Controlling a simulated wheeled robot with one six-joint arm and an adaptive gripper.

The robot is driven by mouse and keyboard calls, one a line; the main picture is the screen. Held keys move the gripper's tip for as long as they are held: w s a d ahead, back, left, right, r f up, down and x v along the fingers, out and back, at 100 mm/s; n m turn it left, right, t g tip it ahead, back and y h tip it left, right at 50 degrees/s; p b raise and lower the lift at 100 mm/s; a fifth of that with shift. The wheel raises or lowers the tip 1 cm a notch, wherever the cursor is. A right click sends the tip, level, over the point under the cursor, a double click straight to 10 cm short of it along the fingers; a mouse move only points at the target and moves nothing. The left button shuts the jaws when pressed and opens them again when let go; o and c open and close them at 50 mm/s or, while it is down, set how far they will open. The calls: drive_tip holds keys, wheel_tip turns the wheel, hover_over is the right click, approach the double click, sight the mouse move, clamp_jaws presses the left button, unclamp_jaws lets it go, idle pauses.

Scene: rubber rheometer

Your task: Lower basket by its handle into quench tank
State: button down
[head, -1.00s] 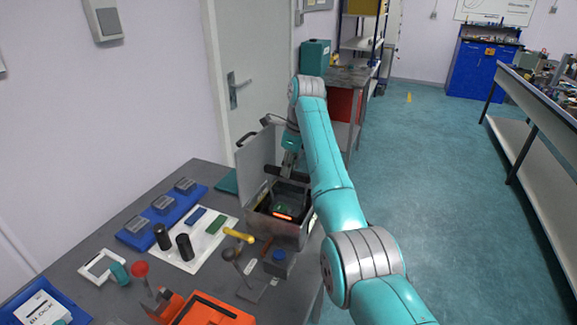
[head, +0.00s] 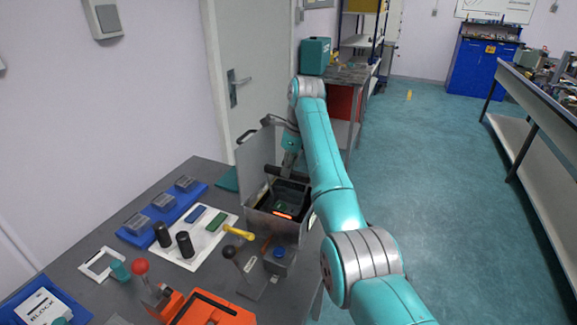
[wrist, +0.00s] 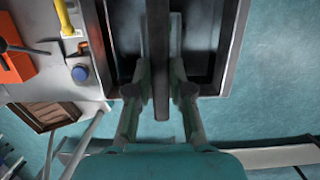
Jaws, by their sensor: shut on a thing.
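The quench tank (head: 272,228) is a grey metal box with its lid (head: 257,157) raised, at the table's right edge in the head view. Its opening is dark inside, with a small green patch and an orange glow. My gripper (head: 289,162) is above the tank's far side, partly hidden by my arm. A dark handle bar (head: 284,172) lies just below it. In the wrist view the bar (wrist: 161,50) runs between the two fingers of my gripper (wrist: 160,92), which are shut on it over the opening. The basket body is hard to make out in the dark interior.
A yellow-handled lever (head: 238,232), a black-knobbed lever (head: 229,253) and a blue button box (head: 279,257) stand close in front of the tank. A white tray (head: 190,262) with black cylinders is to the left. A door (head: 245,60) is behind; open floor is at right.

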drive_tip(key=shift+f, duration=0.25)
idle(0.3)
drive_tip(key=c, duration=1)
unclamp_jaws()
drive_tip(key=shift+o, duration=0.2)
drive_tip(key=r, duration=0.2)
drive_tip(key=d+r, duration=0.1)
drive_tip(key=r, duration=0.4)
drive_tip(key=shift+s+d+r, duration=0.15)
drive_tip(key=shift+s+d, duration=0.1)
